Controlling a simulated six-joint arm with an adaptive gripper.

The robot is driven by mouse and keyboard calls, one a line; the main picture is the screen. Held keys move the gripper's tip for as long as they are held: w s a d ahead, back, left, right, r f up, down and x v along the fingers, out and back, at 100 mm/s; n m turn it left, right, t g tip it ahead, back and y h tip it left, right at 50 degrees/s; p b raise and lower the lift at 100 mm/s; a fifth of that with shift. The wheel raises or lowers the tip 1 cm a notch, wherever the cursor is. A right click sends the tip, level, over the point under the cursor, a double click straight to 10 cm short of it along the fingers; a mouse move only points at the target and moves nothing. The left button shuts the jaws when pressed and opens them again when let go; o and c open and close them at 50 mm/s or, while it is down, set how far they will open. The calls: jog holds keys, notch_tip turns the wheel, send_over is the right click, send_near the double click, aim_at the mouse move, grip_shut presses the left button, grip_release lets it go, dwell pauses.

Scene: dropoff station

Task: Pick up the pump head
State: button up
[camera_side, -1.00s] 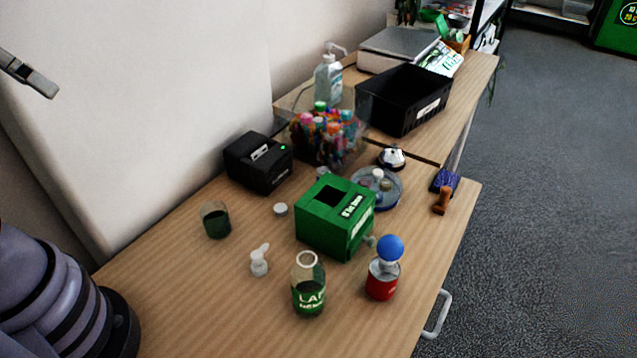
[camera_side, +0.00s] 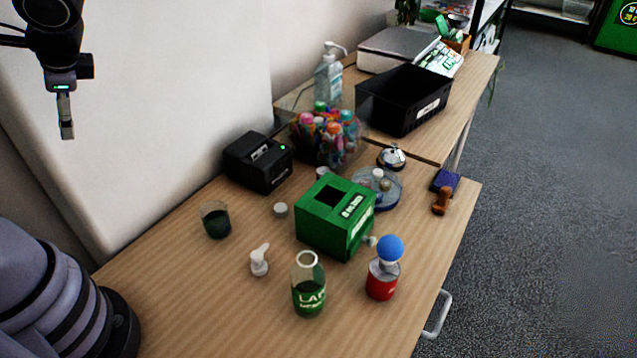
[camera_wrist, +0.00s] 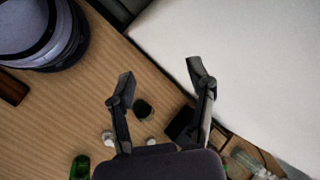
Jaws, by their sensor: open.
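The pump head (camera_side: 259,260) is a small white piece with a spout, standing on the wooden table in the side view, left of the open green-labelled bottle (camera_side: 308,285). In the wrist view a small white thing (camera_wrist: 107,138) near the left finger may be the pump head, but it is too small to be sure. My gripper (camera_side: 66,130) is high at the upper left of the side view, well above the table and apart from the pump head. In the wrist view its two fingers (camera_wrist: 161,82) are spread wide with nothing between them.
A green box (camera_side: 335,240) stands behind the bottle, with a red container (camera_side: 382,282) with a blue ball on top to its right. A dark green cup (camera_side: 215,222), white cap (camera_side: 281,210) and black printer (camera_side: 258,165) stand further back. Bare table (camera_side: 190,300) lies at front left.

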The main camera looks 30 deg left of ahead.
jog(key=w+f+m+t+y, duration=0.3)
jog(key=w+f+m+y, duration=0.1)
jog(key=w+m+y, duration=0.25)
jog(key=m+t+h, duration=0.6)
jog(key=m+t, duration=0.6)
jog(key=m, duration=0.5)
send_over(252, 259)
jog(key=w+a, duration=0.3)
jog(key=a, duration=0.3)
notch_tip(252, 259, down, 14)
jog(key=s+d+f+m+h, duration=0.1)
jog(key=d+f+m+h, duration=0.1)
jog(key=f, duration=0.1)
jog(key=s+d+f+m+h, duration=0.2)
jog(key=f, duration=0.2)
jog(key=s+d+f+m+h, duration=0.2)
jog(key=f+h, duration=0.1)
jog(key=f, duration=0.1)
jog(key=shift+f+m+g, duration=0.15)
jog(key=shift+m+g, duration=0.2)
jog(key=shift+g, duration=0.05)
jog(key=shift+s+d+f, duration=0.1)
jog(key=shift+f, duration=0.25)
jog(key=x, duration=0.7)
jog(key=c, duration=0.9)
